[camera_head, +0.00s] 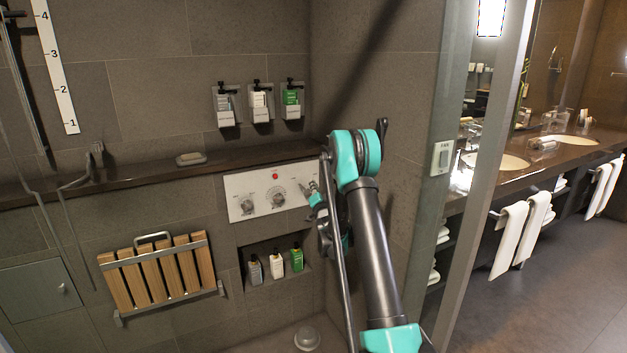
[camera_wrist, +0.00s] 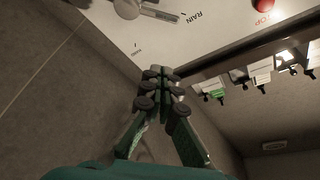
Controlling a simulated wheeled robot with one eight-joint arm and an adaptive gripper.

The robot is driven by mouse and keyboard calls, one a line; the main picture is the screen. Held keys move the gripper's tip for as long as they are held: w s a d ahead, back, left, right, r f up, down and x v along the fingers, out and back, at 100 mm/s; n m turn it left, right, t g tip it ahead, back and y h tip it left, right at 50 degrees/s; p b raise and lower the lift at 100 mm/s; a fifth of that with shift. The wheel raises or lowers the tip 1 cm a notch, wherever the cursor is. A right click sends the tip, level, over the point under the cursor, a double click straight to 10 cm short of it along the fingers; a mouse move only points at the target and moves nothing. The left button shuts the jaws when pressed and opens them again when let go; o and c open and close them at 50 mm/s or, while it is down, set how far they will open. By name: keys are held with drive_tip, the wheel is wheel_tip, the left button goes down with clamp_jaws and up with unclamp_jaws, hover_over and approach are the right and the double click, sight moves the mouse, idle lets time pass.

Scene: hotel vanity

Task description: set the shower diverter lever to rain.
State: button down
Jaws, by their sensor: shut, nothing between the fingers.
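The white shower control panel (camera_head: 240,184) is on the tiled wall, and it fills the top of the wrist view (camera_wrist: 215,42). The metal diverter lever (camera_wrist: 158,14) extends from a round hub at the top of the wrist view. Its tip lies close beside the printed word RAIN (camera_wrist: 193,18) and points toward it. Another small label (camera_wrist: 137,50) is too small to read. My gripper (camera_head: 315,197) is at the panel's right end; in the wrist view its fingertips (camera_wrist: 160,80) are together and empty, apart from the lever. In the head view my gripper partly covers the lever area.
Two knobs (camera_head: 277,198) and a red STOP button (camera_wrist: 266,4) are also on the panel. A stone ledge (camera_head: 140,179) runs above it. Bottles (camera_head: 276,265) stand in a niche below. A folded slatted seat (camera_head: 165,275) hangs left. A side wall (camera_head: 385,90) is close on the right.

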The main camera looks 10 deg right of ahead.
drive_tip(key=shift+v, duration=2.4)
drive_tip(key=shift+s+r, duration=0.1)
drive_tip(key=s+d+n+g+h, duration=0.3)
drive_tip(key=s+g, duration=0.5)
drive_tip(key=s, duration=1)
drive_tip(key=s+a+f+n+g, duration=0.1)
drive_tip(key=s+f+n+g, duration=0.2)
drive_tip(key=s, duration=1.3)
drive_tip(key=s+a+f+n+g+y, duration=0.1)
drive_tip(key=s+f+n+g, duration=0.2)
drive_tip(key=s, duration=1.4)
wheel_tip(320, 180, down, 3)
drive_tip(key=shift+s+a+r+g+y, duration=0.15)
drive_tip(key=shift+r+g+y, duration=0.15)
drive_tip(key=shift+g, duration=0.9)
